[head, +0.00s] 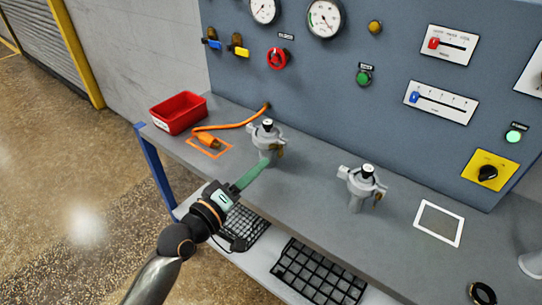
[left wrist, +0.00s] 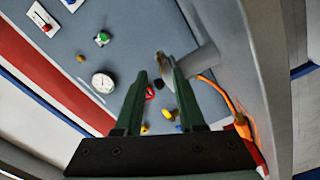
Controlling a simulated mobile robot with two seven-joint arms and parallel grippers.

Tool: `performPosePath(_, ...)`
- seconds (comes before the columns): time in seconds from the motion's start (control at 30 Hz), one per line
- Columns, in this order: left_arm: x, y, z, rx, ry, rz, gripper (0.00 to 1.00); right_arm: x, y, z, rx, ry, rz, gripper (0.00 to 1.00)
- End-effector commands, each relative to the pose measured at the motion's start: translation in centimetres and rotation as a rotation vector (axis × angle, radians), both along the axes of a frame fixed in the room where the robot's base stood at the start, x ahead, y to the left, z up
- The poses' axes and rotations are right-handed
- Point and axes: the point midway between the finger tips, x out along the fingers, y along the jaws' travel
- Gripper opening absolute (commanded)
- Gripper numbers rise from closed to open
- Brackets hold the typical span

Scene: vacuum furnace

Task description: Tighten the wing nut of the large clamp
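Two grey clamps with black-topped caps stand on the bench in the head view, the left clamp (head: 266,136) and the right clamp (head: 361,184). I cannot tell for sure which is the large one. A brass wing nut (head: 279,150) shows on the left clamp's right side. My left gripper (head: 262,165) reaches its green fingers to the left clamp's lower part. In the left wrist view the fingers (left wrist: 158,72) are apart, with a tan piece, perhaps the wing nut (left wrist: 160,60), at or just beyond the tips. Contact is unclear. My right gripper is not in view.
A red bin (head: 178,113) and an orange cable with plug (head: 209,140) lie left of the left clamp. The blue-grey panel (head: 320,75) with gauges and switches rises behind. A white-framed square (head: 439,223) and a dark ring (head: 482,292) are at the right.

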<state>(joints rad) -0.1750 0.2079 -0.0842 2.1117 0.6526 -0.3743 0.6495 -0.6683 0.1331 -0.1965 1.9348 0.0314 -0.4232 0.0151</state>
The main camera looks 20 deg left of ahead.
Motion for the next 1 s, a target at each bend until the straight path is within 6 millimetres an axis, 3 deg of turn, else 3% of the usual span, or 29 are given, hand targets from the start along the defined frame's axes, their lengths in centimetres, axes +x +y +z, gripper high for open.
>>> performPosePath(0.1,2.1,-0.7,0.1,-0.002,-0.002,0.001,0.39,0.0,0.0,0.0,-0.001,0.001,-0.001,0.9)
performPosePath(0.3,4.4,-1.6,0.1,0.0,-0.001,0.0,0.39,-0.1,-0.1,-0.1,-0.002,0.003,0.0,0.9)
performPosePath(0.73,5.3,-1.9,0.0,0.001,0.0,0.0,0.39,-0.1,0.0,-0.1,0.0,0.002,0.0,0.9)
performPosePath(1.0,5.2,-1.9,0.0,0.001,0.0,0.0,0.11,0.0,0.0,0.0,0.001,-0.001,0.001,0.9)
